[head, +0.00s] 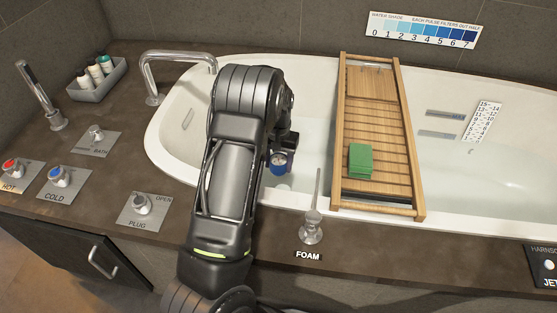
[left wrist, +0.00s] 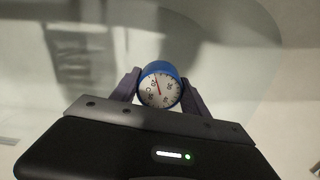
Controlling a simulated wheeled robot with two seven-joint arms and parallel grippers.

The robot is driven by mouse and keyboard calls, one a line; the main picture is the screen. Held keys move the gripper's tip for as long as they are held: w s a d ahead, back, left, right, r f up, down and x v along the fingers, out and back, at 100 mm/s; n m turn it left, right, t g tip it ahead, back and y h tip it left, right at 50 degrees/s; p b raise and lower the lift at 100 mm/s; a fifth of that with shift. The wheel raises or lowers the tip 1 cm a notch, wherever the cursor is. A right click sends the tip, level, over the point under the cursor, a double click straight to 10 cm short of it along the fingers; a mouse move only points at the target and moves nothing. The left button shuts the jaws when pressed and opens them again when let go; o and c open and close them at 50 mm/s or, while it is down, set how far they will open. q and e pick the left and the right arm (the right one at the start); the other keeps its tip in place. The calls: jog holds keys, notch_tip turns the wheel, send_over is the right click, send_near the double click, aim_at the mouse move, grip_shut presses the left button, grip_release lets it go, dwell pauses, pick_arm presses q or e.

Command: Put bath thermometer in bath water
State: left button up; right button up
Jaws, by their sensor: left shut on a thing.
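The bath thermometer (head: 278,164) is a small round blue piece. In the left wrist view the thermometer (left wrist: 159,88) shows its white dial and red needle facing the camera. My left gripper (left wrist: 160,92) is shut on it, one finger on each side. In the head view the left gripper (head: 282,154) holds it over the inside of the white bathtub (head: 170,140), left of the wooden tray. Pale water (head: 470,175) shows in the right part of the tub. I cannot tell whether the thermometer touches the water. My right gripper is not in view.
A wooden bath tray (head: 398,130) spans the tub with a green block (head: 360,161) on it. A faucet (head: 178,56) stands at the back left, and a foam spout (head: 312,226) at the front rim. Knobs and a bottle caddy (head: 97,84) are on the left counter.

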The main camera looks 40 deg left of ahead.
pick_arm(q)
jog(key=shift+f+b, duration=0.9)
jog(key=shift+f, duration=1)
jog(key=o, duration=1.5)
jog(key=shift+r, duration=0.1)
jog(key=shift+r+p, duration=1.3)
jog(key=shift+r, duration=2.55)
